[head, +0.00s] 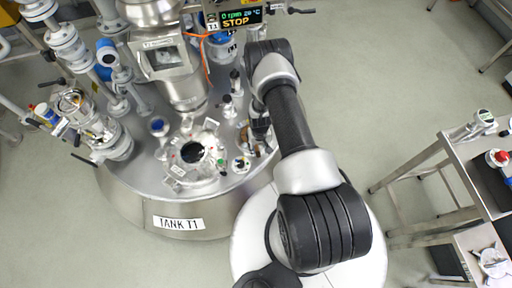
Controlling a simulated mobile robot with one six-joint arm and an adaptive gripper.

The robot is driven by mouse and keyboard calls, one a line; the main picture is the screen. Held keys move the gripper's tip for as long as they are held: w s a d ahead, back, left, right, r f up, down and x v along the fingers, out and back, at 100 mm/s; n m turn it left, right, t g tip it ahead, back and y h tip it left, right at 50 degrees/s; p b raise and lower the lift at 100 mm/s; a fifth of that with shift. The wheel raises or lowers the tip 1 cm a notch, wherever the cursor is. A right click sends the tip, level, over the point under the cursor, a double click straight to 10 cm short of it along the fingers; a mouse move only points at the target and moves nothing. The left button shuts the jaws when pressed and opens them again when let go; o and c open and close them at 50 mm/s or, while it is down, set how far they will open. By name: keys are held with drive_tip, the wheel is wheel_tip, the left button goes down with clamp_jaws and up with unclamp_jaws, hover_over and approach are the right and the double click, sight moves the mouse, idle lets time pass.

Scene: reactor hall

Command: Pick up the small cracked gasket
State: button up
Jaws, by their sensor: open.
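I cannot make out the small cracked gasket in the head view. It may be hidden or too small to tell. My arm reaches over the right side of the tank lid. My gripper (260,130) seems to be the dark part just left of my forearm, low over the lid. It is largely covered by the forearm, and its fingertips are not clear. It is open, and I see nothing held in it. Small brownish items show beside it, too small to name.
The round steel tank (135,190), labelled TANK T1, carries an open round port (193,152), valves and a sight-glass vessel (163,58). A display (240,17) reads STOP. Pipes crowd the left. A steel cart (450,155) with instruments stands right. Floor between is clear.

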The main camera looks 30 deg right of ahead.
sight(259, 155)
drive_tip(key=f+b, duration=0.1)
drive_tip(key=f, duration=0.2)
drive_tip(key=f+b, duration=0.1)
drive_tip(key=f, duration=0.1)
drive_tip(key=shift+s+a+f+b, duration=0.2)
drive_tip(key=shift+s+a+b, duration=0.05)
drive_tip(key=shift+b, duration=0.1)
drive_tip(key=shift+r, duration=0.1)
drive_tip(key=shift+c, duration=0.6)
drive_tip(key=c, duration=0.8)
drive_tip(key=shift+r, duration=0.15)
drive_tip(key=shift+c, duration=0.2)
